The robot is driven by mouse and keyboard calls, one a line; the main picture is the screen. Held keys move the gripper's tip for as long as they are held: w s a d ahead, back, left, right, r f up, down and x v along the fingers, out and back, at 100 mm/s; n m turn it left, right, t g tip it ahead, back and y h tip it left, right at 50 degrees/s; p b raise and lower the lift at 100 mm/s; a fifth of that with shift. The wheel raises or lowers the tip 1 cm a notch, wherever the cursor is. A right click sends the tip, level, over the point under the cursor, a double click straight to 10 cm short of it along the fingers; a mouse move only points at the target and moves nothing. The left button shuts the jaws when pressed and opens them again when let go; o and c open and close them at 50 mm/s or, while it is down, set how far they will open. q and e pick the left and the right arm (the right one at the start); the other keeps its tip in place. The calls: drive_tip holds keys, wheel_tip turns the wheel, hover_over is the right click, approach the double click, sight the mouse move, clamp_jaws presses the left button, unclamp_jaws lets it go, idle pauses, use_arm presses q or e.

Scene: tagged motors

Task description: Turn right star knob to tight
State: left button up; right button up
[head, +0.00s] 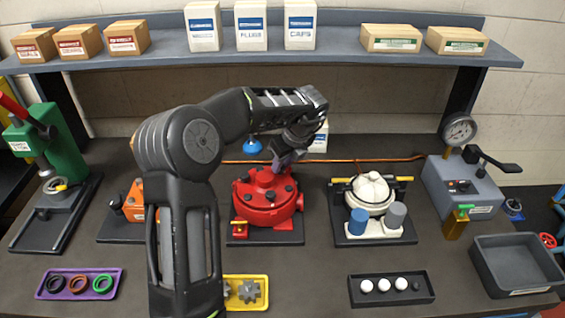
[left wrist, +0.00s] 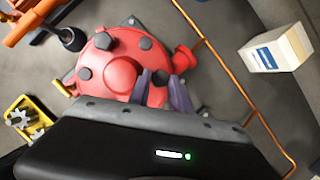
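The red motor (head: 266,210) stands on a dark base plate, with several dark knobs on its top. One knob (head: 289,188) sits on its right side. My left gripper (head: 278,165) reaches in over the motor's rear, fingers pointing down. In the left wrist view, its two purple-grey fingers (left wrist: 163,88) are apart over the red housing (left wrist: 112,75). A dark knob (left wrist: 161,77) shows between the fingertips; I cannot tell whether they touch it. Knob markings are too small to read. My right gripper is not in view.
A copper pipe (head: 340,160) runs behind the motor. A white box (left wrist: 275,50) stands beyond it. An orange unit (head: 133,205) is left, a cream motor (head: 371,190) right. A yellow tray (head: 261,305) with gears and a black tray (head: 392,301) with balls lie in front.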

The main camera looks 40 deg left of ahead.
use_arm(q)
clamp_jaws()
